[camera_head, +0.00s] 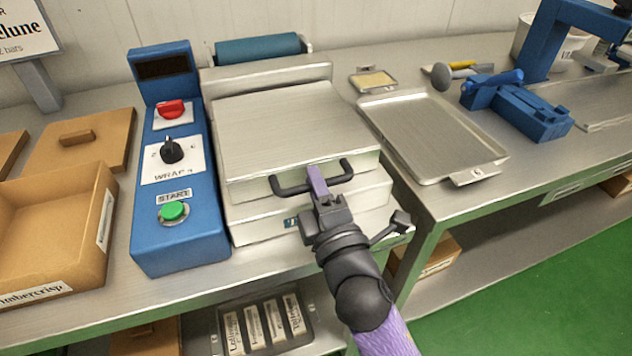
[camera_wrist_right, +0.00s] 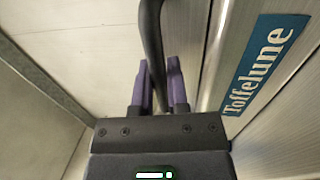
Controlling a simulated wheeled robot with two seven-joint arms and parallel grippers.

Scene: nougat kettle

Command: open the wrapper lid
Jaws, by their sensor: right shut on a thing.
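The wrapper is a silver box-shaped machine whose flat lid (camera_head: 290,125) lies down, closed or nearly so. A black bar handle (camera_head: 285,188) runs along the lid's front edge. My right gripper (camera_head: 318,182) is at the middle of this handle, its purple fingers shut on the bar. In the right wrist view the dark handle (camera_wrist_right: 152,35) passes between the purple fingers (camera_wrist_right: 160,85). A blue label reading "Toffelune" (camera_wrist_right: 265,62) is on the machine's front. My left gripper is not in view.
A blue control box (camera_head: 180,240) with red, black and green controls stands left of the wrapper. An open cardboard box (camera_head: 60,225) is farther left. A metal tray (camera_head: 425,130) lies to the right, with a blue tool (camera_head: 515,105) beyond. A blue roll (camera_head: 258,48) sits behind the lid.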

